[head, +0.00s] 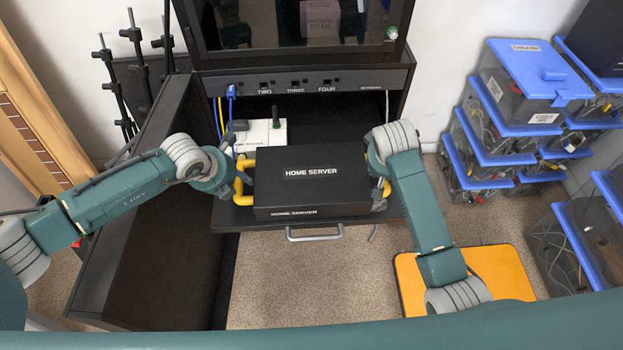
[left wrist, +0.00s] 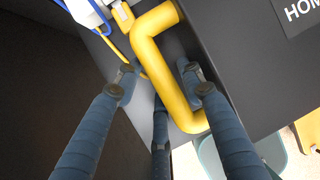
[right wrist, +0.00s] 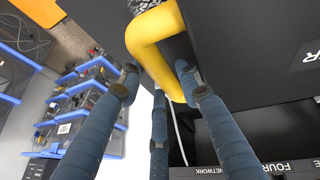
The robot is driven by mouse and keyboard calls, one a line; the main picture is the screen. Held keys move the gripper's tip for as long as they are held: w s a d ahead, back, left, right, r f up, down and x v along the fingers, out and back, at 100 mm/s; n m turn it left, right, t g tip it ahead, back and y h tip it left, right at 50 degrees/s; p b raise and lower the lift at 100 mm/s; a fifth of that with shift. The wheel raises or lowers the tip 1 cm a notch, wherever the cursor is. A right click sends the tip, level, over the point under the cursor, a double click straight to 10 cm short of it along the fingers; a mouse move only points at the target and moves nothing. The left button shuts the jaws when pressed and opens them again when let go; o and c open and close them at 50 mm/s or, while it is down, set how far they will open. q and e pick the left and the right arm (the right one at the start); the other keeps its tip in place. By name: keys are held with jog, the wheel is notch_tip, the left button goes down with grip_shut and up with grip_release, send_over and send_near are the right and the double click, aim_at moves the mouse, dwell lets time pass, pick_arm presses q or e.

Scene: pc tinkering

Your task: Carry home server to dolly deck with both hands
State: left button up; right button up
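The home server (head: 311,178), a black box with white labels and a yellow handle on each side, sits on the low cabinet shelf (head: 232,217). My left gripper (head: 238,184) is at the left handle (left wrist: 165,75); in the left wrist view its fingers stand apart on both sides of the bar. My right gripper (head: 380,188) is at the right handle (right wrist: 160,45), its fingers likewise spread around the bar. Neither grip looks closed. An orange flat deck (head: 485,268), which looks like the dolly deck, lies on the floor at the lower right, partly behind my right arm.
A white home router (head: 262,135) with blue and yellow cables stands behind the server. A network panel (head: 300,85) hangs above. The open black cabinet door (head: 130,200) is at left. Blue-lidded bins (head: 515,110) stack at right. Carpet (head: 300,280) in front is clear.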

pick_arm(q)
grip_shut()
pick_arm(e)
grip_shut()
